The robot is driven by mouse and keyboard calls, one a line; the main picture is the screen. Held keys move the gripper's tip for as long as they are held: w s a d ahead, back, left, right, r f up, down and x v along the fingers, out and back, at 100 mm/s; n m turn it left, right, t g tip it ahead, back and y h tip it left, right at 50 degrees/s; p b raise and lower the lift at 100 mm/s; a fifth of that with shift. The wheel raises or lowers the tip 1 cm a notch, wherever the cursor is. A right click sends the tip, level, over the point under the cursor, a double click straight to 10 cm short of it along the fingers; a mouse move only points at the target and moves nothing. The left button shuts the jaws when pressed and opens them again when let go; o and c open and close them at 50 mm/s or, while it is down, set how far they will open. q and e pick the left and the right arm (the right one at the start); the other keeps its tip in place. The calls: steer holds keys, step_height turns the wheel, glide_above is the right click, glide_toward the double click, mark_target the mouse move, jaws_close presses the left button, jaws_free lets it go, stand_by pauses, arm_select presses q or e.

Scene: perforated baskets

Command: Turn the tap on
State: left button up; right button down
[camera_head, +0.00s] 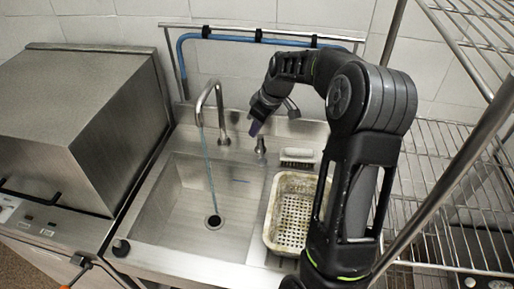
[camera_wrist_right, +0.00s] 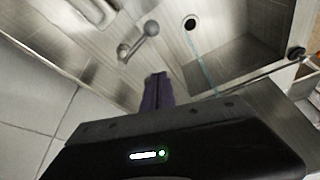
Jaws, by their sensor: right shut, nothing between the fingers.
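The tap's curved metal spout (camera_head: 210,100) stands at the back of the sink. A thin blue stream of water (camera_head: 208,165) runs from it to the drain (camera_head: 214,221); the stream also shows in the right wrist view (camera_wrist_right: 198,58). The tap's handle (camera_head: 260,147) stands to the right of the spout; in the wrist view its rounded knob (camera_wrist_right: 151,28) is just beyond the fingers. My right gripper (camera_head: 255,128) is shut and empty, its purple fingertips (camera_wrist_right: 157,88) beside and above the handle, seemingly apart from it. My left gripper is out of view.
A steel box-like machine (camera_head: 75,120) stands left. A wire rack (camera_head: 450,190) stands right. A blue pipe (camera_head: 225,38) runs along the back wall.

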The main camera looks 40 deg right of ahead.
mark_target(262, 151)
step_height(262, 151, down, 10)
steer(key=b, duration=0.2)
steer(key=shift+s+f+b, duration=0.15)
steer(key=shift+s+b, duration=0.05)
steer(key=shift+b, duration=0.15)
stand_by(0.3)
steer(key=shift+d, duration=0.1)
